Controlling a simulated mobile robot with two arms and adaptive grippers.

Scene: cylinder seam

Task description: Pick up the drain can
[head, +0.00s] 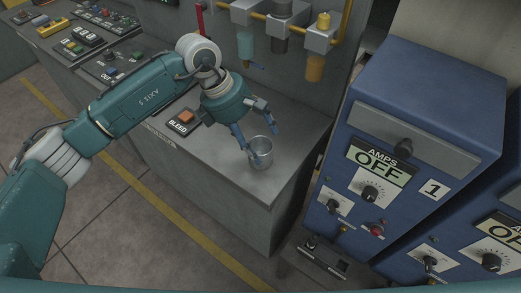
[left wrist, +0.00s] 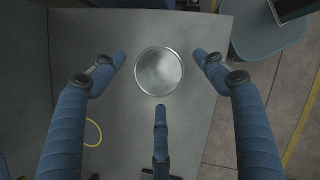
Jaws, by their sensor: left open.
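The drain can (head: 260,153) is a small round metal can standing upright on the grey bench top near its right front corner. In the left wrist view the can (left wrist: 160,72) is seen from above, its open rim facing me. My left gripper (head: 258,138) is open over the can, with blue fingers around it. In the left wrist view the fingers of my left gripper (left wrist: 160,75) stand apart on the left, right and below the can, with visible gaps to its rim. My right gripper is not in view.
A BLEED button (head: 185,117) sits on the bench left of my gripper. Filter bowls and yellow pipes (head: 315,68) hang on the wall behind. A blue cabinet marked AMPS OFF (head: 400,130) stands close at the right. The floor (head: 110,200) in front is clear.

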